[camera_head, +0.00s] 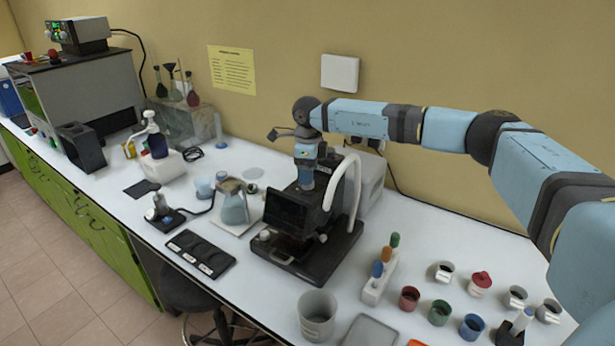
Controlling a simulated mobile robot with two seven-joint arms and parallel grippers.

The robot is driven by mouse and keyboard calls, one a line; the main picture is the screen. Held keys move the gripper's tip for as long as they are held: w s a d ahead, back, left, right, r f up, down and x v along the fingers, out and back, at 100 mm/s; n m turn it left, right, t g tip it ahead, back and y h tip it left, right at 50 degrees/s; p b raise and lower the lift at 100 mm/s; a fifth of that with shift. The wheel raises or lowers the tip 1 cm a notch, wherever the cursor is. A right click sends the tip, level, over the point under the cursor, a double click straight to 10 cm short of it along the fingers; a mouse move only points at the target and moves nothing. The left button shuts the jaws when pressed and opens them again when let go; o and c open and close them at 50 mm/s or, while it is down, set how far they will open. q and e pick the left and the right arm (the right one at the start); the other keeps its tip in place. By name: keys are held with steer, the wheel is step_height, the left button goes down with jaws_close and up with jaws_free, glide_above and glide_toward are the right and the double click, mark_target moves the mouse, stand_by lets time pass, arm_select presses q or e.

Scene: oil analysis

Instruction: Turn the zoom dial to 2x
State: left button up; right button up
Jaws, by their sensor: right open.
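A black instrument (295,212) with a dark screen, a dark base and a curved white tube (346,190) stands mid-bench; the zoom dial is probably on it, but I cannot make the dial or its marks out. A small pale knob (265,236) shows at the left front of its base. My right arm reaches in from the right, and my right gripper (306,180) points down at the top of the instrument. It is open with nothing seen in it. Its fingertips are small against the dark body, so I cannot tell whether they touch. My left gripper is not in view.
A glass flask (233,204) stands left of the instrument, and a black three-part tray (200,254) lies front left. A tube rack (379,278), a grey beaker (317,315) and several small cups are to the right. A pale box (368,178) stands behind.

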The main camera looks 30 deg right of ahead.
steer(key=shift+f, duration=1.5)
steer(key=shift+c, duration=0.2)
steer(key=c, duration=0.9)
steer(key=shift+m, duration=0.3)
steer(key=m, duration=0.9)
steer(key=shift+r, duration=0.1)
